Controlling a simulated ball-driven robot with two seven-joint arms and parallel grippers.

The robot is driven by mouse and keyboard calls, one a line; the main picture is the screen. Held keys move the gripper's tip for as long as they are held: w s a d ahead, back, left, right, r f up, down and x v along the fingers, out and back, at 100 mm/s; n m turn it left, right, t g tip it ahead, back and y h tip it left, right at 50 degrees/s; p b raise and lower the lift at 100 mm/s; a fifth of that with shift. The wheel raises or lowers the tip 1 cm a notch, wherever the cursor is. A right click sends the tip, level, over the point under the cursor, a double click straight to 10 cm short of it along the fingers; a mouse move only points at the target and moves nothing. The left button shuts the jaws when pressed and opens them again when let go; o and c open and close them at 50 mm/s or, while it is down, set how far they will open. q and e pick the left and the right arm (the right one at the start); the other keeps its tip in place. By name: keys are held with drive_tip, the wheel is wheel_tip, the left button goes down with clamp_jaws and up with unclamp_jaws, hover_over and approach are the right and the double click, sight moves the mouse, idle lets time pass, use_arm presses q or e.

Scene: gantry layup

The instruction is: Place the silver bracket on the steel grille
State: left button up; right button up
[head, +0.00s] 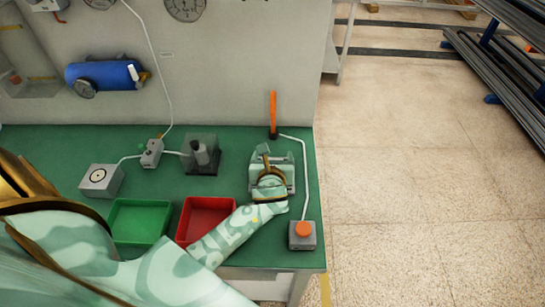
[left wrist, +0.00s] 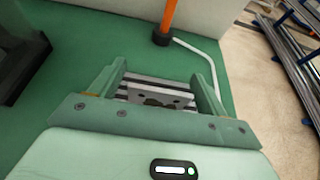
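My left gripper (head: 267,160) is over the right part of the green bench in the head view. In the left wrist view its two fingers (left wrist: 160,78) stand wide apart. Between them shows silver metal with dark stripes, which looks like the steel grille (left wrist: 165,83). A silver piece with small round holes, apparently the silver bracket (left wrist: 172,98), shows nearer the palm. The palm edge hides its near part, and I cannot tell whether it touches the grille or a finger. In the head view the gripper and wrist largely cover this spot. My right gripper is not in view.
A green tray (head: 138,222) and a red tray (head: 206,216) stand at the bench front. An orange-topped button box (head: 302,236) is at the right front, with a white cable. An orange post (head: 273,115) stands behind the gripper.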

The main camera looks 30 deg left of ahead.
use_arm(q)
drive_tip(key=shift+r, duration=0.15)
drive_tip(key=p+v, duration=0.3)
drive_tip(key=v, duration=0.9)
idle(1.7)
